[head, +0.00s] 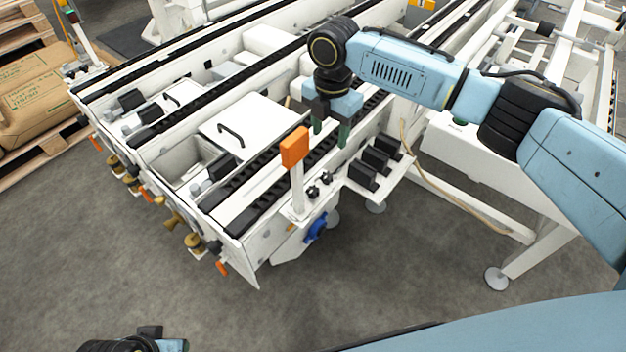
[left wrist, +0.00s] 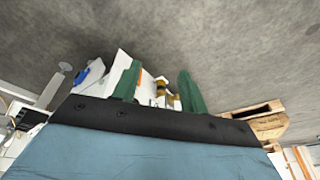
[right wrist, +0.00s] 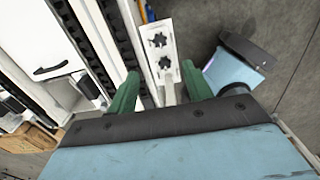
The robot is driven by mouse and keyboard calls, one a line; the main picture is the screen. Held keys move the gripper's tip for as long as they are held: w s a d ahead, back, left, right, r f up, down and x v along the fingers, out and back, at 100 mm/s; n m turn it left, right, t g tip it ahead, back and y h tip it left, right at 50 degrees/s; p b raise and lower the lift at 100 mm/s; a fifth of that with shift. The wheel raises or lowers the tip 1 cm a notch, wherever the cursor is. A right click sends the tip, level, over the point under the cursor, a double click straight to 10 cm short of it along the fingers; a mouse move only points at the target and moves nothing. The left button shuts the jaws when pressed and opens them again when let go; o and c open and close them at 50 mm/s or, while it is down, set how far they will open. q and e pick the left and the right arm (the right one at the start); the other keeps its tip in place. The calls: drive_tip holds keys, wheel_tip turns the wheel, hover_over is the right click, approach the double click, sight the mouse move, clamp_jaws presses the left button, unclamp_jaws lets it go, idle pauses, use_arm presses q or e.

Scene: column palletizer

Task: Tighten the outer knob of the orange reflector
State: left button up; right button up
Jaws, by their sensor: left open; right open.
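The orange reflector (head: 294,147) stands upright on a white post at the near end of the conveyor. Two black star knobs sit at its foot. The outer knob (head: 313,191) is nearer the conveyor's end, and the inner knob (head: 326,178) is just behind it. My right gripper (head: 330,130) is open, empty and pointing down, above and behind the knobs. My left gripper (left wrist: 159,84) is open and empty, over the floor away from the knobs.
Black blocks on a white side shelf (head: 375,180) stand right of the knobs. A blue round part (head: 316,227) sits below them. A lidded white box (head: 240,130) lies between the rails. Gold-coloured knobs line the near edge. The grey floor (head: 130,260) in front is clear.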

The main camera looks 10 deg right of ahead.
drive_tip(key=f, duration=0.1)
drive_tip(key=b, duration=0.2)
hover_over(327, 176)
wheel_tip(327, 176, down, 5)
drive_tip(key=shift+f, duration=0.15)
wheel_tip(327, 176, down, 3)
drive_tip(key=shift+f+b, duration=0.1)
drive_tip(key=shift+b, duration=0.75)
wheel_tip(327, 176, down, 4)
drive_tip(key=shift+r+b, duration=0.15)
drive_tip(key=shift+b, duration=0.65)
use_arm(q)
drive_tip(key=w+d+r+t+h, duration=0.1)
drive_tip(key=w+d+r+t, duration=0.2)
drive_tip(key=w+r+t, duration=0.2)
drive_tip(key=w+d+r+t+h, duration=0.2)
drive_tip(key=w+r+t, duration=0.3)
drive_tip(key=r, duration=0.4)
drive_tip(key=shift+w+d+m, duration=0.3)
drive_tip(key=shift+w+d, duration=0.25)
drive_tip(key=shift+d, duration=0.3)
use_arm(e)
drive_tip(key=shift+f, duration=0.2)
